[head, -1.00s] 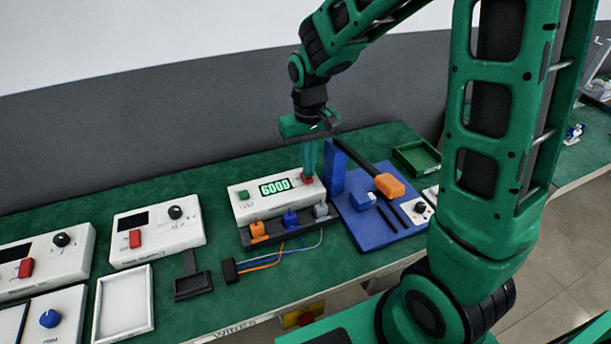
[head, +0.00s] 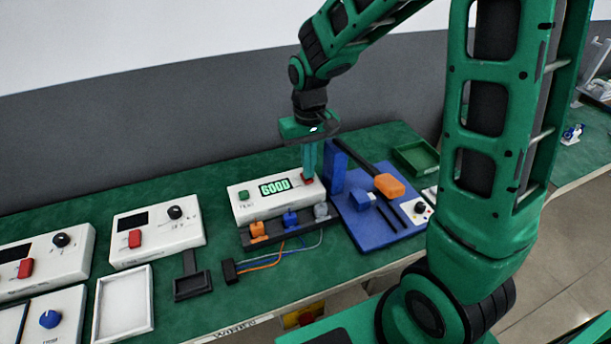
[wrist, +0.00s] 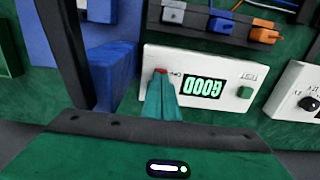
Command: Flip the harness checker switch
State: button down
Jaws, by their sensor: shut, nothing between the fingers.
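The harness checker (head: 250,205) is a white box on the green table with a lit display (head: 274,187) reading "GOOD", a green button (head: 243,195) at its left and a red switch (head: 308,180) at its right end. In the wrist view the checker (wrist: 215,108) appears upside down, with the red switch (wrist: 160,71) at the fingertips. My gripper (head: 309,176) is shut and empty, pointing down at the red switch. The fingers partly hide the switch, so its exact position and whether they touch it are unclear.
Orange (head: 258,230), blue (head: 290,219) and grey (head: 321,210) connectors with wires sit in a dark rack at the checker's front. A blue fixture (head: 375,225) with an upright blue block (head: 335,168) stands close to the right. Other white boxes (head: 158,232) stand left.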

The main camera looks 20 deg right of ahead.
jog(key=shift+f, duration=0.4)
dwell(0.3)
notch_tip(320, 180, up, 7)
dwell(0.8)
dwell(0.4)
